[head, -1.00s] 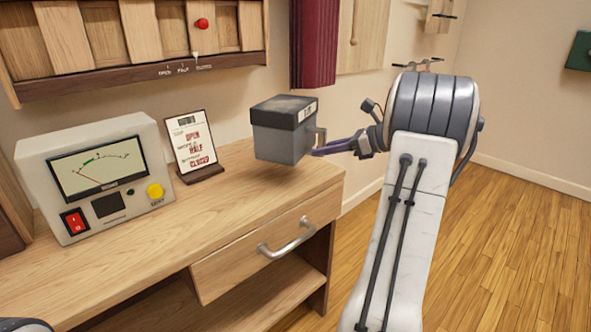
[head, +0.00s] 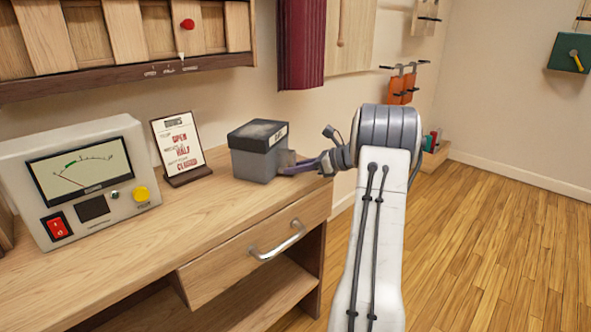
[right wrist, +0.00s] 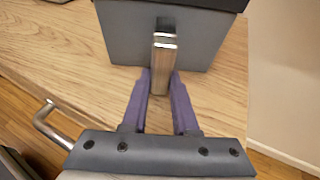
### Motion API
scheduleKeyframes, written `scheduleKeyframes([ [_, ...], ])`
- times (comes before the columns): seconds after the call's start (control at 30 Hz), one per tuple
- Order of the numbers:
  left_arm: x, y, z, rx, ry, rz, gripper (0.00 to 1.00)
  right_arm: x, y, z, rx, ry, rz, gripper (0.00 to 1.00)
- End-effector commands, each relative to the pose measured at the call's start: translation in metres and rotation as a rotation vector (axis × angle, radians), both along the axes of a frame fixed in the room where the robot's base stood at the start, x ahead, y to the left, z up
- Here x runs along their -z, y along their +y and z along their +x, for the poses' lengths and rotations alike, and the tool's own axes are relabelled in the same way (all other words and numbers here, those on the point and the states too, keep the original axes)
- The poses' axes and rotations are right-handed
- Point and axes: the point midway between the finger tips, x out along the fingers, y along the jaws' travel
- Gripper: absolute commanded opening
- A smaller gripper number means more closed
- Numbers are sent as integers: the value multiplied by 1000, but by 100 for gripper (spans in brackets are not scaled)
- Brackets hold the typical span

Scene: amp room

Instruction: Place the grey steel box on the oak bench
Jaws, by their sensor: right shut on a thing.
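The grey steel box (head: 258,163), with a dark lid and a small label, is upright at the right end of the oak bench (head: 215,215). Its base appears to be at or very near the bench top; I cannot tell for sure that it touches. My right gripper (head: 290,168) is shut on the box's handle. My left gripper is not in view.
A meter unit (head: 85,180) with a red switch and yellow button stands at the bench's left. A small sign (head: 182,150) stands between it and the box. A drawer with a metal handle (head: 278,242) is below. Floor (head: 480,235) is open at right.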

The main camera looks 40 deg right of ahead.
Motion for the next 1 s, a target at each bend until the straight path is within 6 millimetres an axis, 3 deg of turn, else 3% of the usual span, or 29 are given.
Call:
scheduleKeyframes([
  [0.17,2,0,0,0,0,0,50,0,0,0,-1,-4,0,0],
  [0.2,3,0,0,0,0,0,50,2,0,0,0,0,0,31],
  [0.27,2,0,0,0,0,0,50,1,0,0,-1,0,0,54],
  [0.3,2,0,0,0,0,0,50,1,0,0,-1,0,0,57],
  [0.67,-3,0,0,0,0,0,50,-3,0,0,-1,0,0,57],
  [1.0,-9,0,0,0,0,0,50,-27,-27,-53,4,-1,-1,57],
])
